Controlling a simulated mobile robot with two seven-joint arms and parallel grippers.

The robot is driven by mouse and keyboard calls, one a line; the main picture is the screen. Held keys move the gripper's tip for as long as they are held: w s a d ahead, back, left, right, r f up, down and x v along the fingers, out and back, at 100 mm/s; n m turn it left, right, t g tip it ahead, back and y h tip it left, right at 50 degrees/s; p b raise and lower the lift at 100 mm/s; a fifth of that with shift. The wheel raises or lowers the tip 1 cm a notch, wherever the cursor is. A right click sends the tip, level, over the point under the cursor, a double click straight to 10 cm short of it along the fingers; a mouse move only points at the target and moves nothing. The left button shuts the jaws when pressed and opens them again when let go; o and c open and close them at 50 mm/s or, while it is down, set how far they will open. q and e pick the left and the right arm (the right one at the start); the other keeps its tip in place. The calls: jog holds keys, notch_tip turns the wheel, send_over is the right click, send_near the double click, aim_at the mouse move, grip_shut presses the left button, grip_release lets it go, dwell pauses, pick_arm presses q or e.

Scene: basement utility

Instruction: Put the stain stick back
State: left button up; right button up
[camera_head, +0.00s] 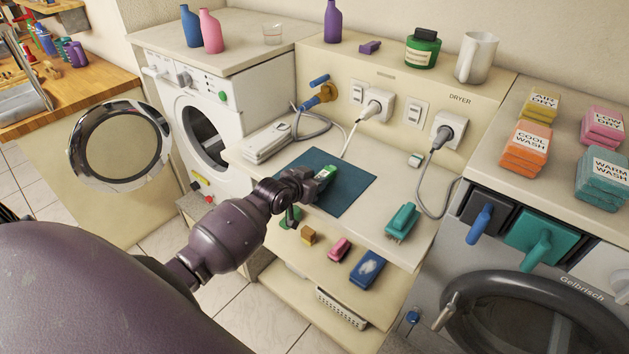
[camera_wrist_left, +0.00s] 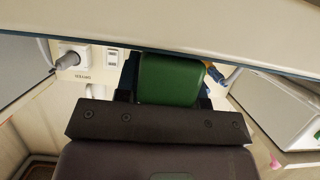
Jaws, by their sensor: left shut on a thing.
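My left gripper (camera_head: 312,182) is shut on a small green thing with a white patch (camera_head: 326,172), which looks like the stain stick. It is over the dark blue mat (camera_head: 352,192) on the shelf; I cannot tell whether it touches the mat. In the left wrist view the green body (camera_wrist_left: 170,80) sits between the fingers of my left gripper (camera_wrist_left: 168,95), with its lower part hidden behind the gripper. My right gripper is in neither view.
A teal brush (camera_head: 402,222) lies right of the mat and a white device (camera_head: 267,142) left of it. An orange-yellow block (camera_head: 309,235), pink brush (camera_head: 340,249) and blue item (camera_head: 369,269) lie on the lower shelf. Plugs and cords (camera_head: 445,130) hang behind. The open washer door (camera_head: 120,145) stands left.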

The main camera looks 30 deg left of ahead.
pick_arm(q)
jog(key=o, duration=0.8)
jog(key=shift+c, duration=0.2)
jog(key=shift+o, duration=0.9)
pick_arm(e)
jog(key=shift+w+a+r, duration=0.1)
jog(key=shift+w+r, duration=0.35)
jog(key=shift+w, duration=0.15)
pick_arm(q)
jog(key=shift+r, duration=0.1)
jog(key=d+p+v, duration=0.1)
jog(key=v, duration=0.9)
jog(key=s+d+f, duration=0.3)
jog(key=s+f, duration=0.1)
jog(key=s, duration=0.2)
jog(key=s+d+f+g, duration=0.1)
jog(key=s+d+f, duration=0.2)
jog(key=s, duration=0.4)
jog(key=s+d+f+y, duration=0.1)
jog(key=s+d+f, duration=0.2)
jog(key=s+f, duration=0.2)
jog(key=shift+s+d+g, duration=0.35)
jog(key=shift+s+g, duration=0.05)
jog(key=shift+s, duration=0.45)
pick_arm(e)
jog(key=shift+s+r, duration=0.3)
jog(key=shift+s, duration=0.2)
